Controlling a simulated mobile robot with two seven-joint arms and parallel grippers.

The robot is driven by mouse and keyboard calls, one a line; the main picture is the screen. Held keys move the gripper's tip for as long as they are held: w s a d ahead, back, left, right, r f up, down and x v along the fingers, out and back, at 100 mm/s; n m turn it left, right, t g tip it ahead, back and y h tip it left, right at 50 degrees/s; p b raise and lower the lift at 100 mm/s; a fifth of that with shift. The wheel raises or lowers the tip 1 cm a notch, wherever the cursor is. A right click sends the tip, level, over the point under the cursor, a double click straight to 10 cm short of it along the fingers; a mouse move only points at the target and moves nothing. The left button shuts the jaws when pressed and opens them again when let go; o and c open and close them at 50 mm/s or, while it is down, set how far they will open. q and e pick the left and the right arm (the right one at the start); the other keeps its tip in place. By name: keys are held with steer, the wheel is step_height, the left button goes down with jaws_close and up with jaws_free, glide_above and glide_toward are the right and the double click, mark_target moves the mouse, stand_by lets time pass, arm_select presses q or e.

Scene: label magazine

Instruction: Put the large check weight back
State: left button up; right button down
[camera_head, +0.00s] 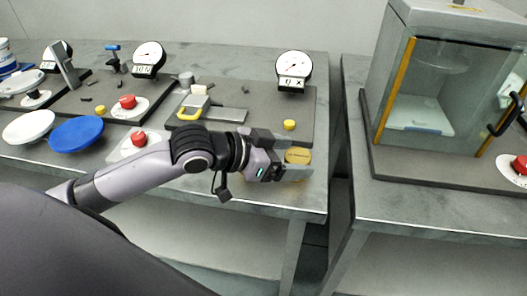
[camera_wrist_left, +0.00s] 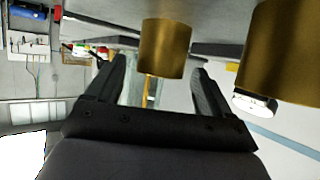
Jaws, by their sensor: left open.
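In the left wrist view, one brass cylinder (camera_wrist_left: 165,48) shows between the open fingers (camera_wrist_left: 160,72), with gaps either side. A larger-looking brass cylinder (camera_wrist_left: 285,50) is at the right edge. I cannot tell whether the fingers touch anything. My right gripper is not in view.
A dial gauge (camera_head: 293,68) stands behind on the board. A yellow-handled slide fixture (camera_head: 225,113) and a red button (camera_head: 138,139) lie left. A glass cabinet (camera_head: 430,100) stands on the right table, across a gap. The left table's front edge (camera_head: 300,208) is close to my gripper.

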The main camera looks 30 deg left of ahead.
arm_select(q)
steer(key=v, duration=1)
steer(key=shift+a+f+b, duration=0.1)
steer(key=shift+a+b, duration=0.1)
steer(key=shift+b, duration=0.15)
steer(key=shift+s+a+r, duration=0.15)
steer(key=shift+s+r, duration=0.2)
steer(key=shift+s, duration=0.1)
